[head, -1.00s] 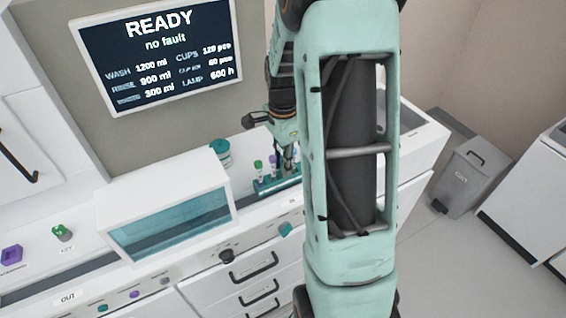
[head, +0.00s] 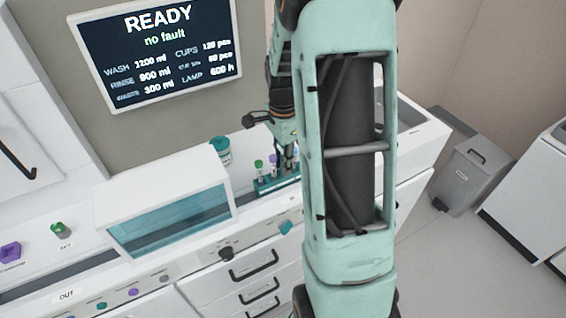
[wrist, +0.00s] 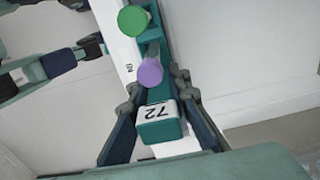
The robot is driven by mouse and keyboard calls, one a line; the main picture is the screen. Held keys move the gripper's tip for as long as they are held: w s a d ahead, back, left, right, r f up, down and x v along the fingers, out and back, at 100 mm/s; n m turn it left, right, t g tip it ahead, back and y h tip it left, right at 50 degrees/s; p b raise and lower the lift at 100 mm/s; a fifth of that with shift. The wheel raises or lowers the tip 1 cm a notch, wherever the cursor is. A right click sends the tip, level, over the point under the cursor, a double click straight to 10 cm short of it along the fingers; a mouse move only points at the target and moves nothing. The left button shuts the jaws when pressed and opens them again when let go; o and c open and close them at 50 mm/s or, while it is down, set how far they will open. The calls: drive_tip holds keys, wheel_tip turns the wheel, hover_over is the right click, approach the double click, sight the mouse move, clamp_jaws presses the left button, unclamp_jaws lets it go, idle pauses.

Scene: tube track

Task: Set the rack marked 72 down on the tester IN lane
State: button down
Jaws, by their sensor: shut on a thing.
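The teal rack marked 72 (wrist: 158,128) is between the fingers of my gripper (wrist: 156,88) in the wrist view. It carries a green-capped tube (wrist: 133,20) and a purple-capped tube (wrist: 149,72). In the head view the rack (head: 268,186) shows at the right of the tester (head: 165,212), with my gripper (head: 288,165) shut on it, partly hidden by my arm. An IN label (wrist: 128,69) lies on the white surface beside the rack. The rack looks level and low at the counter; I cannot tell whether its underside touches the lane.
An OUT label (head: 67,296) marks the tester's left side. A teal-lidded jar (head: 221,150) stands behind the tester. A green key (head: 61,230) and a purple block (head: 10,252) sit at left. The display (head: 157,50) reads READY. A grey bin (head: 466,178) stands right on the floor.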

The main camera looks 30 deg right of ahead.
drive_tip(key=shift+f, duration=0.15)
drive_tip(key=shift+f+b, duration=0.2)
drive_tip(key=shift+b, duration=0.1)
idle(0.4)
drive_tip(key=c, duration=1.7)
unclamp_jaws()
drive_tip(key=shift+c, duration=0.2)
wheel_tip(320, 180, up, 12)
